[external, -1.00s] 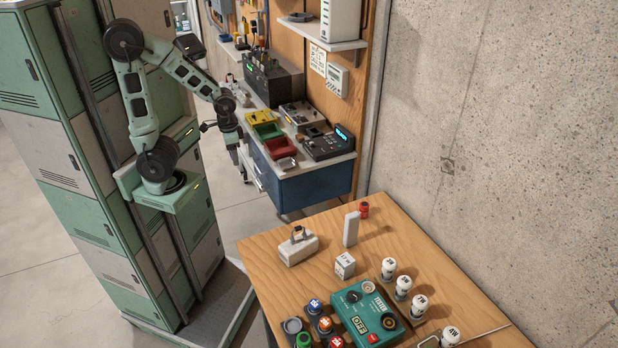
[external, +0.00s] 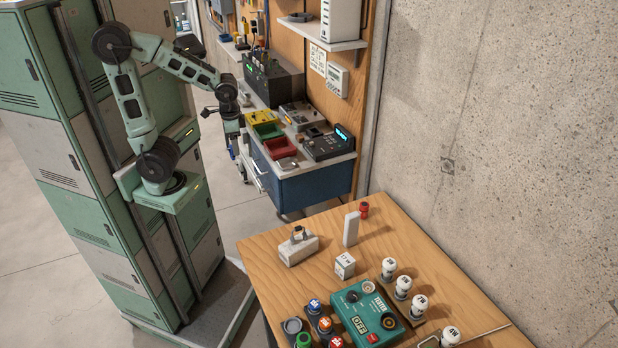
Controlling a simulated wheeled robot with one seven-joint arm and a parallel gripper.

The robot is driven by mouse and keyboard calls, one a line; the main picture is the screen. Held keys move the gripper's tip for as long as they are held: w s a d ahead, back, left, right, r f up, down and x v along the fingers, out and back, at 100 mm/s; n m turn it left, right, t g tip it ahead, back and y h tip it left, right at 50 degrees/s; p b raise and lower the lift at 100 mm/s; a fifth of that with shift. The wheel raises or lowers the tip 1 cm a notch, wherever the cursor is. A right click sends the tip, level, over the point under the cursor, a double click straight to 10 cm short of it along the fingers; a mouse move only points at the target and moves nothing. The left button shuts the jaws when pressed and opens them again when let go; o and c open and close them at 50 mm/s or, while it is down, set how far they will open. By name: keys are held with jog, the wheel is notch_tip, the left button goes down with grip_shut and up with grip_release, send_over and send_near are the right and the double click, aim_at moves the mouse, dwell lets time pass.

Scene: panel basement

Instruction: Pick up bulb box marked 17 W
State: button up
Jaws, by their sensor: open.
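A small white box (external: 345,265) with dark print stands upright on the wooden table, behind the green tester. The print looks like 17 W but is small. A taller, narrow white box (external: 351,229) stands just behind it; no marking can be read on it. My gripper (external: 236,158) hangs, open and empty, at the end of my arm near the blue drawer cabinet, well to the left of and beyond the table. Its fingers are small in this view.
The wooden table (external: 273,250) also holds a grey-white block (external: 298,250) with a metal top, a red item (external: 364,210), a green tester (external: 366,311), several white cylinders in a row and coloured caps. A blue cabinet (external: 305,187) with trays stands behind. A concrete wall (external: 500,130) bounds the right.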

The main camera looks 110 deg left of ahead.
jog(key=w+d+f+m+y+b, duration=0.1)
jog(key=w+d+m+y+b, duration=0.15)
jog(key=w+m, duration=0.65)
jog(key=w+d+m+y+b, duration=0.15)
jog(key=w+m+y, duration=0.25)
jog(key=w+m, duration=0.55)
jog(key=w+d+m+t+y+b, duration=0.1)
jog(key=w+d+m+t, duration=0.25)
jog(key=w+d, duration=0.4)
jog(key=w+d+m+t+y+b, duration=0.15)
jog(key=w+d+m, duration=0.3)
jog(key=d, duration=0.55)
jog(key=w+d+m+t+y, duration=0.1)
jog(key=w+d+m+t, duration=0.3)
jog(key=d, duration=0.5)
jog(key=m, duration=0.1)
send_near(345, 259)
jog(key=shift+g, duration=0.3)
jog(key=p+x, duration=0.3)
jog(key=x, duration=0.3)
jog(key=p+x, duration=0.1)
jog(key=x, duration=0.2)
jog(key=shift+w+a, duration=0.1)
jog(key=shift+w, duration=0.25)
jog(key=shift+w+a+f, duration=0.25)
jog(key=shift+f, duration=0.05)
jog(key=c, duration=1.1)
